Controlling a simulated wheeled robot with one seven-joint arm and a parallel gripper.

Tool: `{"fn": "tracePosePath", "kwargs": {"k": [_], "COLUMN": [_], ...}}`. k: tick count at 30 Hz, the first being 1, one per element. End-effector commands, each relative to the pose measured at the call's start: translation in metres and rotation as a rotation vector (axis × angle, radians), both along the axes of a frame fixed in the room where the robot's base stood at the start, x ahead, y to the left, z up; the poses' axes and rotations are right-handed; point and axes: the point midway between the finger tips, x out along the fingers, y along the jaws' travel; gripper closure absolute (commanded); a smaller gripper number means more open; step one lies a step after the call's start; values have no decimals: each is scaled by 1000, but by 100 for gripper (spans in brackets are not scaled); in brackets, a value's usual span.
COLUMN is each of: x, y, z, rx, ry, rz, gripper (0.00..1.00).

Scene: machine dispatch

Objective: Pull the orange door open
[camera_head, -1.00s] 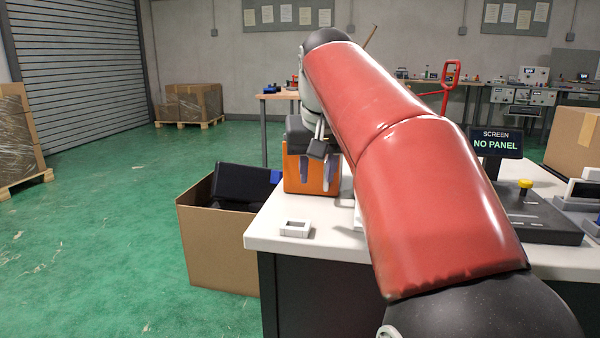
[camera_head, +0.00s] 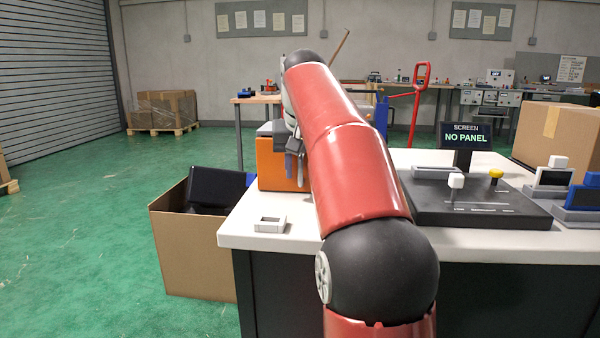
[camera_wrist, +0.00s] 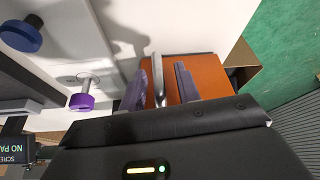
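The orange door (camera_head: 275,170) is the face of a box at the left end of the white table. It also shows in the wrist view (camera_wrist: 208,75), with a pale grey bar handle (camera_wrist: 157,70) standing out from it. My gripper (camera_wrist: 162,88) is in front of the door, with its two dark fingers apart on either side of the handle. I cannot tell whether either finger touches the handle. In the head view my gripper (camera_head: 297,165) is partly hidden by my red arm, and the handle is hard to make out.
A small grey frame (camera_head: 270,224) lies on the table's front-left corner. A cardboard box (camera_head: 185,250) with dark items stands left of the table. A control panel (camera_head: 470,205), a screen reading NO PANEL (camera_head: 466,137) and a carton (camera_head: 552,136) are to the right.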

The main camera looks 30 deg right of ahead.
Motion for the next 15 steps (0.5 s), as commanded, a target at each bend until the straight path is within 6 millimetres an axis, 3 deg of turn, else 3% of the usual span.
{"fn": "tracePosePath", "kwargs": {"k": [9, 15], "x": [1, 1], "y": [0, 0], "z": [-3, -3], "rx": [0, 0], "ry": [1, 0], "rz": [0, 0], "gripper": [69, 95]}}
